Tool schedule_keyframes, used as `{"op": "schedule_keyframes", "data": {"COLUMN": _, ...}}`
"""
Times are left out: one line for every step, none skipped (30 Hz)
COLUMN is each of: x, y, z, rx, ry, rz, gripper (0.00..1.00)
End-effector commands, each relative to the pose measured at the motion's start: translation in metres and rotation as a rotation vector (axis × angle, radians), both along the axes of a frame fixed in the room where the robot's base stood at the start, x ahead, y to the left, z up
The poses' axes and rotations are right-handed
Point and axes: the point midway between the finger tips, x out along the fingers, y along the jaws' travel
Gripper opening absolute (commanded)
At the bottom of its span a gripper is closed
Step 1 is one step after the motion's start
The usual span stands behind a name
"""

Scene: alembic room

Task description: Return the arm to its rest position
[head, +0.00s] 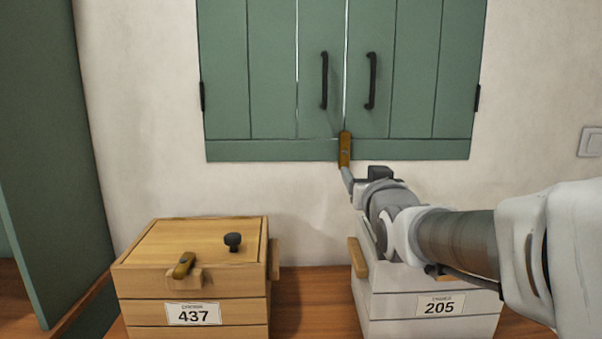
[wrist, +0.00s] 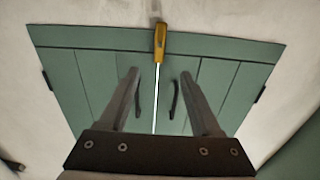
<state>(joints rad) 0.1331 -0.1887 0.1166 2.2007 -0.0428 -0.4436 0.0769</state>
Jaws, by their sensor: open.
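My arm reaches in from the right in the head view. My gripper (head: 347,175) is at its end, just below the green shutters (head: 270,80). In the wrist view my gripper (wrist: 160,78) shows two dark fingers spread apart with nothing held between them. A wooden latch (head: 345,148) stands upright at the bottom of the seam between the shutters. It also shows in the wrist view (wrist: 160,42), beyond the fingertips. In the head view the fingertips overlap its lower end; whether they touch cannot be told. The shutters are closed, with a thin bright gap.
A wooden box marked 437 (head: 194,290) with a dark knob (head: 233,241) stands at the lower left. A white crate marked 205 (head: 430,318) stands below my arm. A green panel (head: 45,130) stands at the far left. The wooden counter (head: 310,300) between the boxes is bare.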

Motion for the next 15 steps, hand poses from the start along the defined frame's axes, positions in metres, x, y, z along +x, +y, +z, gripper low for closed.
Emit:
{"op": "schedule_keyframes", "data": {"x": 0.000, "y": 0.000, "z": 0.000, "rx": 0.000, "ry": 0.000, "rz": 0.000, "gripper": 0.65}}
{"op": "schedule_keyframes", "data": {"x": 0.000, "y": 0.000, "z": 0.000, "rx": 0.000, "ry": 0.000, "rz": 0.000, "gripper": 0.65}}
{"op": "schedule_keyframes", "data": {"x": 0.000, "y": 0.000, "z": 0.000, "rx": 0.000, "ry": 0.000, "rz": 0.000, "gripper": 0.65}}
{"op": "schedule_keyframes", "data": {"x": 0.000, "y": 0.000, "z": 0.000, "rx": 0.000, "ry": 0.000, "rz": 0.000, "gripper": 0.65}}
{"op": "schedule_keyframes", "data": {"x": 0.000, "y": 0.000, "z": 0.000, "rx": 0.000, "ry": 0.001, "rz": 0.000, "gripper": 0.65}}
{"op": "schedule_keyframes", "data": {"x": -0.001, "y": 0.000, "z": -0.001, "rx": -0.001, "ry": 0.006, "rz": 0.000, "gripper": 0.65}}
{"op": "schedule_keyframes", "data": {"x": -0.002, "y": 0.000, "z": -0.002, "rx": -0.001, "ry": 0.014, "rz": -0.001, "gripper": 0.65}}
{"op": "schedule_keyframes", "data": {"x": -0.005, "y": 0.000, "z": -0.003, "rx": -0.002, "ry": 0.024, "rz": -0.002, "gripper": 0.65}}
{"op": "schedule_keyframes", "data": {"x": -0.009, "y": 0.000, "z": -0.007, "rx": -0.004, "ry": 0.047, "rz": -0.003, "gripper": 0.65}}
{"op": "schedule_keyframes", "data": {"x": -0.013, "y": 0.000, "z": -0.011, "rx": -0.006, "ry": 0.070, "rz": -0.005, "gripper": 0.65}}
{"op": "schedule_keyframes", "data": {"x": -0.019, "y": 0.000, "z": -0.015, "rx": -0.007, "ry": 0.097, "rz": -0.007, "gripper": 0.65}}
{"op": "schedule_keyframes", "data": {"x": -0.027, "y": 0.000, "z": -0.023, "rx": -0.010, "ry": 0.140, "rz": -0.010, "gripper": 0.65}}
{"op": "schedule_keyframes", "data": {"x": -0.035, "y": 0.000, "z": -0.029, "rx": -0.013, "ry": 0.178, "rz": -0.012, "gripper": 0.65}}
{"op": "schedule_keyframes", "data": {"x": -0.043, "y": 0.000, "z": -0.036, "rx": -0.015, "ry": 0.218, "rz": -0.014, "gripper": 0.65}}
{"op": "schedule_keyframes", "data": {"x": -0.056, "y": -0.001, "z": -0.046, "rx": -0.018, "ry": 0.275, "rz": -0.017, "gripper": 0.65}}
